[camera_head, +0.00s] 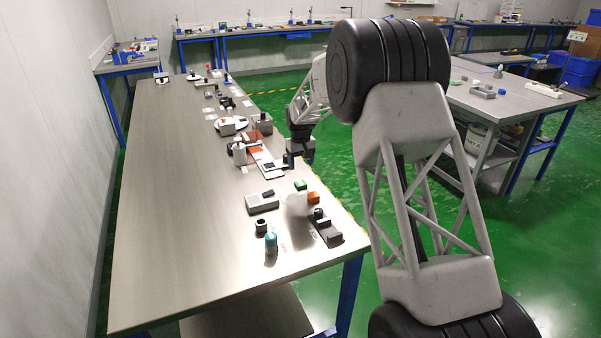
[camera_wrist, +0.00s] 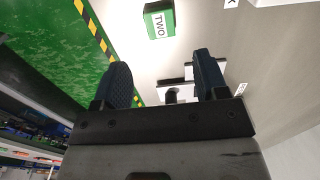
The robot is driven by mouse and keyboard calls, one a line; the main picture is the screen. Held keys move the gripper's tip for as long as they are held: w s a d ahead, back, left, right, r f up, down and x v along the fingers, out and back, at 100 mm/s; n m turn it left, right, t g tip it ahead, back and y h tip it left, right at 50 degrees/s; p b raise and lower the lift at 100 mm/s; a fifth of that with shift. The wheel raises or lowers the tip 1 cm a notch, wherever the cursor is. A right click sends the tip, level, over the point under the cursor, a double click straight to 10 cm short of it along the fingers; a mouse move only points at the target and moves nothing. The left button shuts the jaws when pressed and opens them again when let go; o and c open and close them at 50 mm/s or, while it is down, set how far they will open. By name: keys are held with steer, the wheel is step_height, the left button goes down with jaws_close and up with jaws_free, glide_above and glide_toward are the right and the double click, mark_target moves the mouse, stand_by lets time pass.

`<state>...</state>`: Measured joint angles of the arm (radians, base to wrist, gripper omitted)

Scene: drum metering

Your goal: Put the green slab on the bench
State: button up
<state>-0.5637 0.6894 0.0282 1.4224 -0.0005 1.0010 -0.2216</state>
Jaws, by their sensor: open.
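The green slab (camera_head: 300,185) is near the front right edge of the grey bench (camera_head: 185,215), beside an orange block. A pale patch lies just below it; I cannot tell whether the slab rests on something or on the bench top. In the wrist view the green slab (camera_wrist: 159,20) shows a white label reading "TWO", beyond my fingertips. My gripper (camera_wrist: 162,62) is open and nothing is between its fingers. In the head view my gripper (camera_head: 293,160) is over the bench's right edge, behind the slab and apart from it.
The orange block (camera_head: 313,198), a dark fixture (camera_head: 327,232), a grey box (camera_head: 262,203), a dark cup (camera_head: 261,227) and a teal bottle (camera_head: 270,244) stand around the slab. A white-and-orange device (camera_head: 258,150) is near my gripper. The bench's left side is bare.

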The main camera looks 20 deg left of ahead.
steer(key=shift+r, duration=1.75)
